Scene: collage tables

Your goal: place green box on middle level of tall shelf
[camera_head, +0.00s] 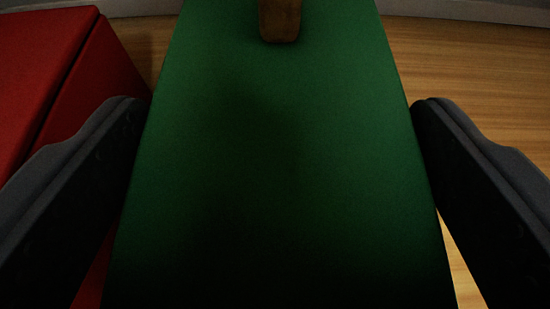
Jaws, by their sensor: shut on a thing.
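The green box (270,160) fills the middle of the view, running from the bottom edge up to the top. My gripper (278,130) is shut on it, with one dark finger against its left side and the other against its right side. A brown block-like piece (280,20) shows at the top centre, on or over the green surface; I cannot tell whether it is part of the box. The far end of the box is out of view. No tall shelf can be made out.
A red box-like thing (45,65) is at the left, close beside the green box and my left finger. A light wooden surface (480,80) shows at the right and looks clear. A pale grey strip (480,12) runs along the top edge.

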